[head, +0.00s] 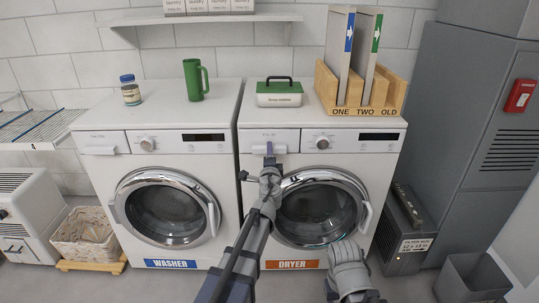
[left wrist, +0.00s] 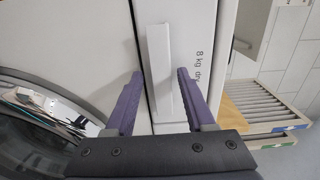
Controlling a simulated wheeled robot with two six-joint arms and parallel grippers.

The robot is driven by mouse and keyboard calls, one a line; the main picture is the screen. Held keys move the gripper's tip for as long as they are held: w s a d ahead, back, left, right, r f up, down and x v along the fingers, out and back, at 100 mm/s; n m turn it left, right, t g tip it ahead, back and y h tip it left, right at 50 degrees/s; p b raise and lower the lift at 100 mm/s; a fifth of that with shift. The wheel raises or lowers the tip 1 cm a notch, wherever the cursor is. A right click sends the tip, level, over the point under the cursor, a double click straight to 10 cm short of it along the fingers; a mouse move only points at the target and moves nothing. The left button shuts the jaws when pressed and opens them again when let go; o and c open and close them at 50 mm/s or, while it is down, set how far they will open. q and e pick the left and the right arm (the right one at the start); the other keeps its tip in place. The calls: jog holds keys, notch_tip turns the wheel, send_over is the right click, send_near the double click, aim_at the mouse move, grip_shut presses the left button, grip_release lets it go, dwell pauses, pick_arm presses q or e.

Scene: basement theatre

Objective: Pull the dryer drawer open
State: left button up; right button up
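The dryer (head: 222,190) is wrong to confuse with the washer; it is the right-hand white machine, marked by an orange DRYER label (head: 292,264). Its drawer (head: 252,140) is at the top left of its front and looks closed, flush with the panel. The pale drawer handle (left wrist: 160,60) shows in the left wrist view. My left gripper (head: 269,150) is at the drawer front. In the left wrist view its two purple fingers (left wrist: 160,85) stand open on either side of the handle, with gaps visible. My right arm is low before the dryer; its gripper is not visible.
The washer (head: 115,190) stands left of the dryer. On the dryer top are a green and white box (head: 280,98) and a wooden rack (head: 378,108). A grey filter box (head: 402,235) and a bin (head: 470,280) stand at the right.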

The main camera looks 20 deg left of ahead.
pick_arm(q)
grip_shut()
jog(key=shift+s, duration=0.1)
dwell(1.1)
